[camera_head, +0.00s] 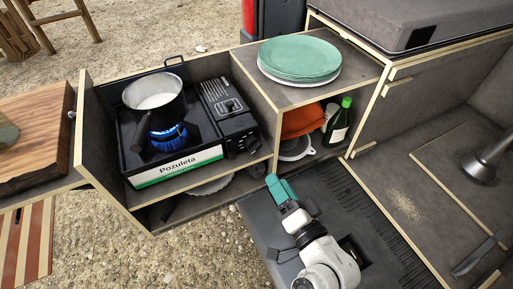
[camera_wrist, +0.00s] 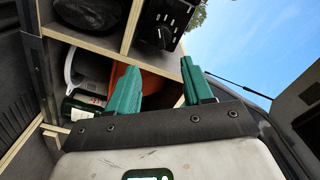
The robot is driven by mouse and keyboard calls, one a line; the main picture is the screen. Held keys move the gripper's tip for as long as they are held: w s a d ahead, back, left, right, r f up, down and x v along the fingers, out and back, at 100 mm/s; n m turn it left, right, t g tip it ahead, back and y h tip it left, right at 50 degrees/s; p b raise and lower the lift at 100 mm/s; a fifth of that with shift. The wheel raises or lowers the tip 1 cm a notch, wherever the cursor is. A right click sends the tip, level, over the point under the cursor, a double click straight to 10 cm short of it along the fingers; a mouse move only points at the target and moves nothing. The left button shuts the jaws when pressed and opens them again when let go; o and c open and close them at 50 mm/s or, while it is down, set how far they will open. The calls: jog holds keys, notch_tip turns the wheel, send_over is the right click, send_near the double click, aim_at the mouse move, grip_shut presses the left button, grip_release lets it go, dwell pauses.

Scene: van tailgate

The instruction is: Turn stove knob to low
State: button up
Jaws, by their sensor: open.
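The black camping stove (camera_head: 205,128) sits in the upper left compartment of the wooden unit, with a blue flame (camera_head: 168,137) under a dark pot (camera_head: 154,99). Its control panel is at the right end, and the stove knob (camera_head: 242,146) appears as a dark shape on the front there; its setting is too small to read. In the wrist view the dark knob (camera_wrist: 167,36) shows on the stove's control box at the top. My gripper (camera_head: 279,187) has teal fingers, which show apart and empty in the wrist view (camera_wrist: 159,67). It is below and to the right of the stove, apart from the knob.
Green plates (camera_head: 299,57) are stacked on the unit's top. The lower right compartment holds an orange cloth (camera_head: 301,121) and a green bottle (camera_head: 339,122). A wooden divider (camera_head: 254,84) stands right of the stove. Space in front of the stove is clear.

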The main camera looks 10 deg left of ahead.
aim_at(257, 149)
jog(key=shift+o, duration=1.3)
jog(key=n, duration=0.3)
jog(key=shift+f, duration=0.1)
jog(key=w+a+n, duration=0.2)
jog(key=w+n, duration=0.1)
jog(key=n, duration=0.2)
jog(key=w+a+n+p, duration=0.1)
jog(key=w+a+n, duration=0.1)
jog(key=w+n, duration=0.1)
jog(key=w+a+n, duration=0.2)
jog(key=w+n, duration=0.1)
jog(key=n, duration=0.3)
jog(key=shift+a+n, duration=0.1)
jog(key=shift+n, duration=0.2)
jog(key=shift+c, duration=0.3)
jog(key=c, duration=1)
